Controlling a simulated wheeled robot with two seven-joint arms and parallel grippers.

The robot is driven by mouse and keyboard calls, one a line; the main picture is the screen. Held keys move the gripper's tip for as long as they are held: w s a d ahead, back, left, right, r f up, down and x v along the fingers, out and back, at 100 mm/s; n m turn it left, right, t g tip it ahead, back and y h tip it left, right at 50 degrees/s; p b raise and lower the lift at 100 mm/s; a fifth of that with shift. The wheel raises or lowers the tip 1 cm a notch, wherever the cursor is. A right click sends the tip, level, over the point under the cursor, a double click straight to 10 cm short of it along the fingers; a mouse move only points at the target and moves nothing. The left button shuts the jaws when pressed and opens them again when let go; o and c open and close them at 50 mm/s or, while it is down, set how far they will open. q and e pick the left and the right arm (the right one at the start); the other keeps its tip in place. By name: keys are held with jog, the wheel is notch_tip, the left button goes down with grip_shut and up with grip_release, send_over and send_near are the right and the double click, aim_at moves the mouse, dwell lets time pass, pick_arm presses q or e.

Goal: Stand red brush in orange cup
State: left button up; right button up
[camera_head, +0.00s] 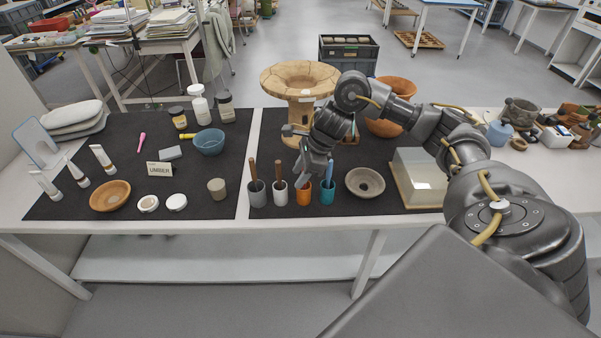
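The orange cup (303,195) stands upright on the dark mat, between a light grey cup and a teal cup. My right gripper (310,172) hangs over it, pointing down, with its fingers just above or behind the rim. It is too small to tell whether the fingers are open or shut, or whether they hold anything. I cannot make out a red brush; the gripper hides the space above the orange cup. My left gripper is not in view.
A dark grey cup (256,197) and a light grey cup (280,196) hold brown-handled tools. The teal cup (327,195) holds a blue-handled one. A grey bowl (365,183) and a clear box (419,180) are to the right.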

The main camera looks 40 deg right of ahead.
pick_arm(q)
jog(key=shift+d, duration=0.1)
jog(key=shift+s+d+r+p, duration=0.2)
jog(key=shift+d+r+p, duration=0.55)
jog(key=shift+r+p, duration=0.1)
pick_arm(e)
jog(key=v, duration=1)
jog(key=shift+r, duration=0.4)
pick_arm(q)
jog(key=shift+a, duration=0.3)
pick_arm(e)
jog(key=shift+s+d, duration=0.1)
jog(key=shift+d, duration=0.05)
jog(key=shift+s+f, duration=0.1)
